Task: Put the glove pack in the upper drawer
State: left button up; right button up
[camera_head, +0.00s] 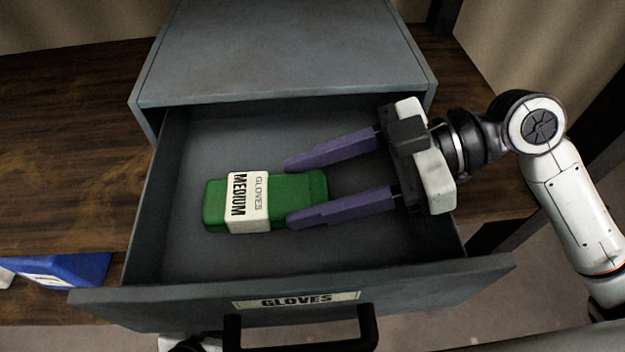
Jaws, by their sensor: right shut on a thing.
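The glove pack (222,202) is a green block with a white band reading "GLOVES MEDIUM". It is inside the open upper drawer (170,294), low over the floor and left of centre. I cannot tell whether it touches the floor. The grey drawer has a front label reading "GLOVES" and a black handle. My right gripper (289,194) reaches in from the right, its two purple fingers on either side of the pack's right end, shut on it. The lower finger hides part of the pack's near edge.
The grey cabinet (285,50) stands on a dark wooden bench (70,150). A blue item (70,268) lies at the lower left, beside the drawer. The drawer's floor is bare around the pack, and its side walls and front panel stand around the gripper.

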jog(key=shift+f, duration=0.15)
jog(key=o, duration=1.1)
jog(key=shift+c, duration=0.2)
jog(key=shift+d+r, duration=0.1)
jog(key=shift+r, duration=0.15)
jog(key=b+v, duration=0.1)
jog(key=v, duration=1)
jog(key=shift+d, duration=0.45)
